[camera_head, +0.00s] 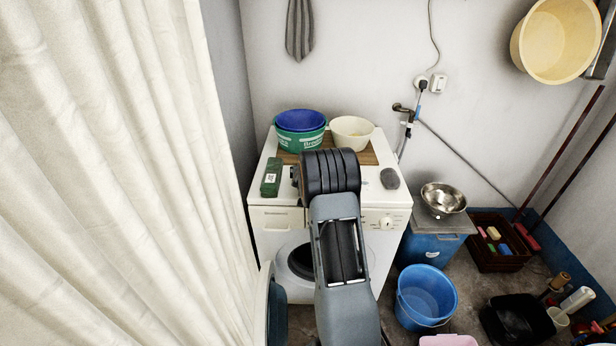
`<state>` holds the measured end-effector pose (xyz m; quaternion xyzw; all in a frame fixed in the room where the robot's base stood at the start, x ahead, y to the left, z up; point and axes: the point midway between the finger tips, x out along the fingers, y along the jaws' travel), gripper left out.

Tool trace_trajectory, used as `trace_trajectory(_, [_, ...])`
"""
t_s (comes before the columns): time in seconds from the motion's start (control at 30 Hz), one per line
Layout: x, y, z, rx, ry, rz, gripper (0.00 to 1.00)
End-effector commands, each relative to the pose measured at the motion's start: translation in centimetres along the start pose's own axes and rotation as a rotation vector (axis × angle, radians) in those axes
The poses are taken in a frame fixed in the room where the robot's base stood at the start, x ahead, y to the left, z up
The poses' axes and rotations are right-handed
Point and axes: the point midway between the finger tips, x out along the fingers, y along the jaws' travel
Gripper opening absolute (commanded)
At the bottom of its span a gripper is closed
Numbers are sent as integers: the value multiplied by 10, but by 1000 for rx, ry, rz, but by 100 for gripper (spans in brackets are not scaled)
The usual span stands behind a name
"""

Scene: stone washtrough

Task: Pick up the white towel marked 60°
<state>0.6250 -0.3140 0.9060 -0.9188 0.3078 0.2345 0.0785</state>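I see no white towel marked 60° in the head view. The only cloths that show are a grey striped one hanging on the back wall and a large cream curtain at the left. My arm reaches up from the bottom middle over the front of a white washing machine (276,217). My gripper does not show; the dark ribbed end of my arm hides what lies beyond it on the machine's top. I cannot see whether it holds anything.
On the machine stand a green basin (301,141) holding a blue one, a cream bowl (351,133), a green box (271,177) and a grey lump (390,178). A blue bucket (425,295) and dark crate (497,262) crowd the floor right. The curtain (110,180) fills the left.

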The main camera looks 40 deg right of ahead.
Motion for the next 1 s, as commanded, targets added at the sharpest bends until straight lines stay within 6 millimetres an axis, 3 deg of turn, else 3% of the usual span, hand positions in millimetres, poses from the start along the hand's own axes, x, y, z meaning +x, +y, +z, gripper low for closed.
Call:
trace_trajectory(0.07, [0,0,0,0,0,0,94])
trace_trajectory(0.6, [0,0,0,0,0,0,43])
trace_trajectory(1.0, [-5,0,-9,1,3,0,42])
